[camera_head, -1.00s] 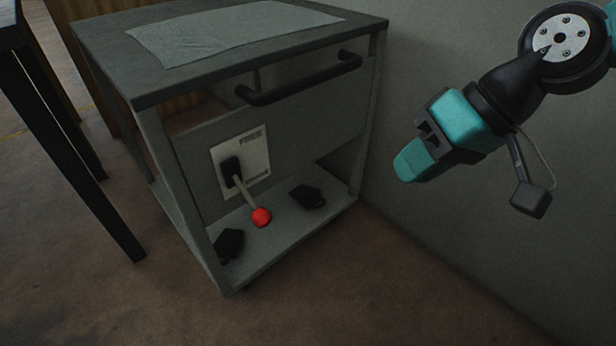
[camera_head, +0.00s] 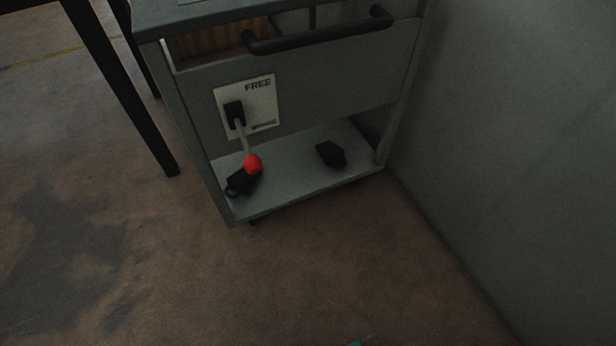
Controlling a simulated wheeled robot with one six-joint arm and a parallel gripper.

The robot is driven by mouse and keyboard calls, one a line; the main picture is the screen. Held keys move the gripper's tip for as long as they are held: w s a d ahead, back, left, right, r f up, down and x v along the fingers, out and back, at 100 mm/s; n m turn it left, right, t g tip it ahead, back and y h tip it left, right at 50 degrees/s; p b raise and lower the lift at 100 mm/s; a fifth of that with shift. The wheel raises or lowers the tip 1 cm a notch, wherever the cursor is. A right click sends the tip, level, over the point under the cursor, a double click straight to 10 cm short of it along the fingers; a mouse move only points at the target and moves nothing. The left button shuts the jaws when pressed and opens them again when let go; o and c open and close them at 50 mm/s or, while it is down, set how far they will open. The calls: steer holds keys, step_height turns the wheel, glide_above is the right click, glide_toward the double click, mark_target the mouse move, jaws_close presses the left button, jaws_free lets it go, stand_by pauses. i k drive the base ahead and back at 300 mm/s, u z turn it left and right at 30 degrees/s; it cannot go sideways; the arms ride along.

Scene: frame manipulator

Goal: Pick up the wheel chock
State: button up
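Two dark, blocky pieces that look like wheel chocks lie on the lower shelf of a grey cart. The left chock (camera_head: 240,184) is near the shelf's front left corner, partly behind a red lever knob. The right chock (camera_head: 331,154) lies further right, clear of the lever. Only a small teal sliver of my arm or gripper shows at the bottom edge of the picture. It is far in front of the cart and apart from both chocks. Its fingers cannot be made out.
The cart's lower shelf (camera_head: 290,178) is open at the front. The lever with its red knob (camera_head: 253,163) hangs over its left part. A black handle bar (camera_head: 320,37) crosses above. A grey wall (camera_head: 510,140) stands at right, a black table leg (camera_head: 120,90) at left. The front floor is clear.

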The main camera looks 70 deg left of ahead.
mark_target(241, 182)
steer(key=z, duration=0.25)
steer(key=k, duration=1.85)
steer(key=u, duration=2.5)
steer(key=i, duration=1)
